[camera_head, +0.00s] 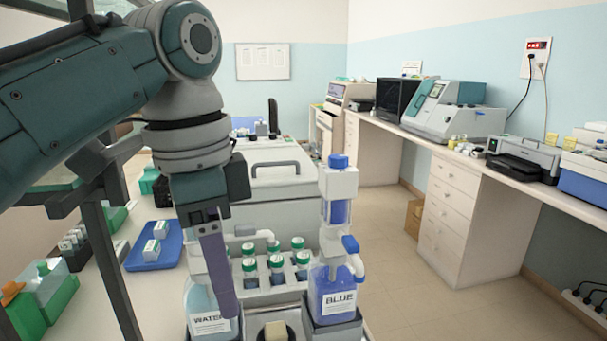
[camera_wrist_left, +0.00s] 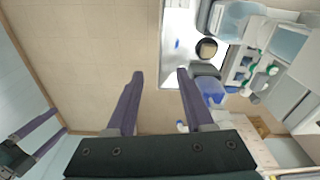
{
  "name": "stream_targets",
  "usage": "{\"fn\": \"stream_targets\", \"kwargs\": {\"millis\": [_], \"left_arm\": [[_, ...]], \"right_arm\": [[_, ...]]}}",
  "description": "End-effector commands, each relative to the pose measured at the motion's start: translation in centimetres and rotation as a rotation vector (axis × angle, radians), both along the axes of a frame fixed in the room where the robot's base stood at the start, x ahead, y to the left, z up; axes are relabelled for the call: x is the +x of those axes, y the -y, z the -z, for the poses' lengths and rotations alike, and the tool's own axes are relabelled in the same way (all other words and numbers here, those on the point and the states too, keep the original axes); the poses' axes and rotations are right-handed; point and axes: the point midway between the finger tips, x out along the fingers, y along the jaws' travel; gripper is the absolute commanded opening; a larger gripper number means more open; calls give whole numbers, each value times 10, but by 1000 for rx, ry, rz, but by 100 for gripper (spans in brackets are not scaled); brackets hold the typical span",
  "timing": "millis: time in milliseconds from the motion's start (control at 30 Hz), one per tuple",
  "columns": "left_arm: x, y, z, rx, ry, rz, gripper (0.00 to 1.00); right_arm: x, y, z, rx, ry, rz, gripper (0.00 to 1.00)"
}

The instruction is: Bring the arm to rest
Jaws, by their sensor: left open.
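My left arm comes in from the left in the head view, and its gripper (camera_head: 228,312) points down in front of the WATER bottle (camera_head: 200,300). One purple finger hides part of that bottle; I cannot tell whether it touches. In the left wrist view the two purple fingers of my left gripper (camera_wrist_left: 158,74) stand apart with nothing between them and bare floor behind. A second gripper with purple fingers, my right one (camera_wrist_left: 62,120), shows at the left edge of the left wrist view. Its fingers are apart and empty.
The BLUE bottle (camera_head: 335,295) stands right of the WATER bottle, with a rack of green-capped vials (camera_head: 277,268) between and behind them. A blue tray (camera_head: 155,248) lies left of my gripper. Open floor (camera_head: 440,290) lies to the right, before the white side counter (camera_head: 465,205).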

Motion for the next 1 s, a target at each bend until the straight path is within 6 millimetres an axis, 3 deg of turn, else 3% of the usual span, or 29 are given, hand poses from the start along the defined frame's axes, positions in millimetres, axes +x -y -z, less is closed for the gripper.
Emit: {"fn": "stream_targets", "kwargs": {"millis": [267, 400, 500, 733, 1000], "left_arm": [[-49, 2, 62, -92, 21, -207, 52], [-93, -11, 92, -141, 46, -414, 52], [-126, -28, 104, -158, 72, -572, 52], [-185, -66, 103, -151, 134, -840, 52], [-235, -105, 82, -120, 212, -1047, 52]], "right_arm": [[0, 0, 0, 0, 0, 0, 88], [0, 0, 0, 0, 0, 0, 88], [0, 0, 0, 0, -1, 0, 88], [-1, 0, 0, 1, -2, 1, 88], [-1, -1, 0, 3, -1, 2, 88]]}}
